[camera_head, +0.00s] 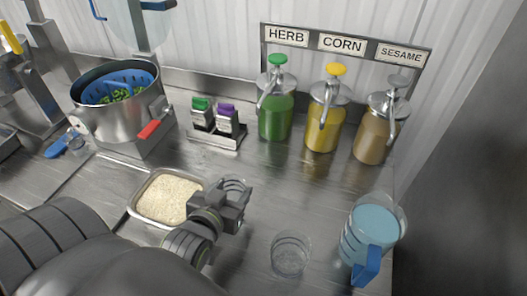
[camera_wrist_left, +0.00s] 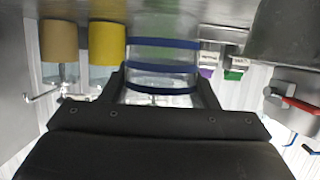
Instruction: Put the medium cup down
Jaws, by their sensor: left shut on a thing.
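The medium cup (camera_head: 236,184) is a clear cup held in my left gripper (camera_head: 236,205), just right of the rice tray. Most of it is hidden behind the gripper in the head view. In the left wrist view the cup (camera_wrist_left: 163,68) shows blue bands around its clear wall, between the two fingers of the left gripper (camera_wrist_left: 165,95). The gripper is shut on it. I cannot tell whether the cup's base touches the counter. My right gripper is not in view.
A metal tray of rice (camera_head: 136,212) lies left of the gripper. Another clear cup (camera_head: 290,256) stands on the counter, with a blue pitcher (camera_head: 371,232) to its right. Green, yellow and tan pump jars (camera_head: 322,125) stand behind. A pot (camera_head: 122,118) is at the left.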

